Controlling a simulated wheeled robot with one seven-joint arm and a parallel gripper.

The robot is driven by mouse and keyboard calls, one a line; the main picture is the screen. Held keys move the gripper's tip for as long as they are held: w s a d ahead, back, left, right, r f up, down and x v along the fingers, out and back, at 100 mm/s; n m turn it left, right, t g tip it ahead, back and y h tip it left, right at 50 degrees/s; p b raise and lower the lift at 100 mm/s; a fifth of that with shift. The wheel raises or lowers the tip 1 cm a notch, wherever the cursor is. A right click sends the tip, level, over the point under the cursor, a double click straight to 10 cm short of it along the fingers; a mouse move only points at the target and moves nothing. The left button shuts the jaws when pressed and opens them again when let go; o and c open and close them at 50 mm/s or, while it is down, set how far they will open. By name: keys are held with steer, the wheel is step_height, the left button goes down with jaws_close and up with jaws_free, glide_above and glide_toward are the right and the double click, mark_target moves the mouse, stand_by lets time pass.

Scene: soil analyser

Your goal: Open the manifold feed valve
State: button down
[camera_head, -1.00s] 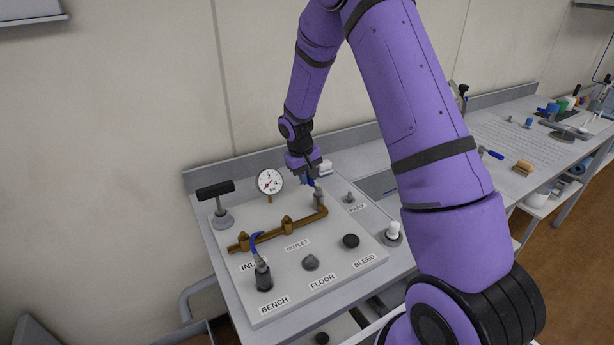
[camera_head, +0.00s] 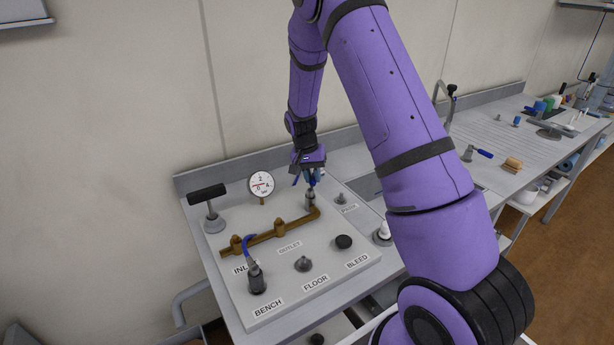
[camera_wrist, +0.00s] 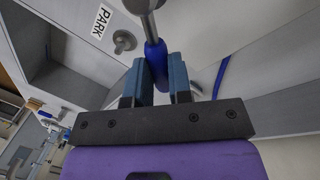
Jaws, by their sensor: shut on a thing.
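The manifold panel (camera_head: 318,268) is a pale board with a brass pipe (camera_head: 270,235) across it. At the pipe's right end stands a grey valve fitting (camera_head: 310,203). My gripper (camera_head: 309,175) is just above this fitting, pointing down. In the wrist view, my gripper (camera_wrist: 164,85) is shut on a blue lever handle (camera_wrist: 155,55), which joins a grey metal stem (camera_wrist: 147,18) at the top. The fingers hide part of the handle. A round dial gauge (camera_head: 261,185) stands behind the pipe; I cannot read its needle surely.
A black T-handle (camera_head: 207,194) stands at the panel's left. A blue hose rises from the BENCH connector (camera_head: 256,278). The FLOOR stud (camera_head: 303,264), black BLEED knob (camera_head: 344,242) and PARK stud (camera_wrist: 124,41) stand nearby.

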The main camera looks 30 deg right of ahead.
steer(key=m, duration=0.1)
steer(key=s+d+m, duration=0.1)
steer(key=shift+m, duration=0.4)
steer(key=shift+s+d+m+g+y, duration=0.15)
steer(key=shift+s+d+m+y, duration=0.2)
steer(key=shift+m, duration=0.4)
steer(key=shift+s+d+m+g+y, duration=0.15)
steer(key=shift+s+m, duration=0.25)
steer(key=shift+m, duration=0.35)
steer(key=c, duration=1)
jaws_free()
steer(key=shift+c, duration=0.2)
step_height(320, 180, up, 11)
steer(key=w, duration=0.2)
steer(key=shift+a+f, duration=0.2)
steer(key=shift+a, duration=0.2)
